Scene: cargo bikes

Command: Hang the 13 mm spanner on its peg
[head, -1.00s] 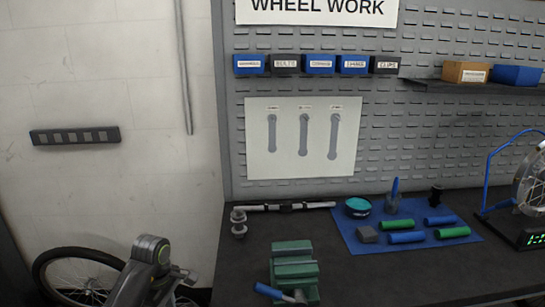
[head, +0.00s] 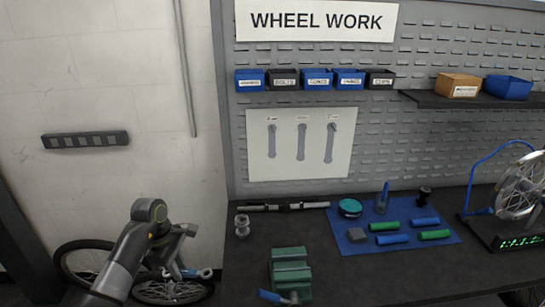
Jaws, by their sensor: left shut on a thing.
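My left gripper (head: 176,266) is low at the left in the head view, left of the bench and in front of the bicycle wheels. It is shut on a spanner (head: 203,274), whose pale end sticks out to the right; its size mark cannot be read. A white board (head: 258,160) on the perforated wall panel carries three grey spanner outlines of rising length from left to right. Small pegs at their tops are too small to make out clearly. No spanner shows on the board. My right gripper is not in view.
The dark bench (head: 380,275) carries a green vise (head: 291,270), a blue mat (head: 352,247) with several grips, and a wheel stand (head: 515,240) at right. Small bins (head: 317,79) hang above the board. The space before the board is clear.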

